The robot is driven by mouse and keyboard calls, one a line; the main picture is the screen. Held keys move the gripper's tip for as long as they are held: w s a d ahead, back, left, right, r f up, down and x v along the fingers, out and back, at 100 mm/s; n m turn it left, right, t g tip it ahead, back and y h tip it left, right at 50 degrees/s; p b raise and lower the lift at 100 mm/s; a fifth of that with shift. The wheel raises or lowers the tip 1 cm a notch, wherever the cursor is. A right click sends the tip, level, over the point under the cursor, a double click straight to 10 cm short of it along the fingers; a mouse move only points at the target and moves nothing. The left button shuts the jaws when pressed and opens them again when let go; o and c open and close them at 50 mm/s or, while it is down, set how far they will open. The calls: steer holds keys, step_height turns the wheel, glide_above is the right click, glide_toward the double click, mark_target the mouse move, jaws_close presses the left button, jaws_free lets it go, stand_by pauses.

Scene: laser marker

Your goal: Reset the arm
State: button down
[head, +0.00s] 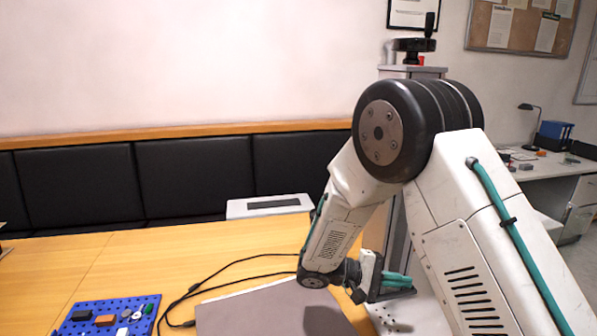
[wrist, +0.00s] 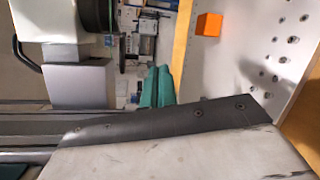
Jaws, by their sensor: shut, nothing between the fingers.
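My arm rises at the right of the head view and folds down toward the table. My gripper (head: 398,282) is low beside the table's right part, with its teal fingers pointing right. The fingers are together and nothing shows between them. In the wrist view my gripper (wrist: 155,88) also shows its teal fingers close together, partly hidden by a dark plate and a pale surface in the foreground.
The wooden table (head: 60,262) carries a grey-brown mat (head: 250,312), a black cable (head: 190,290) and a blue pegboard (head: 75,327) with small parts. A white-grey box (head: 240,209) stands behind. The wrist view shows an orange block (wrist: 208,24) and a perforated plate (wrist: 262,45).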

steer(key=s+r+m+t+y, duration=0.1)
steer(key=s+r+y, duration=0.4)
steer(key=s, duration=0.4)
steer(key=s+r+m+t+y, duration=0.1)
steer(key=s+r+y, duration=0.4)
steer(key=s, duration=0.5)
steer(key=s+d+r+m+t+y, duration=0.1)
steer(key=s+r+y, duration=0.5)
steer(key=s+r, duration=0.2)
steer(key=shift+s, duration=0.65)
steer(key=shift+r, duration=0.1)
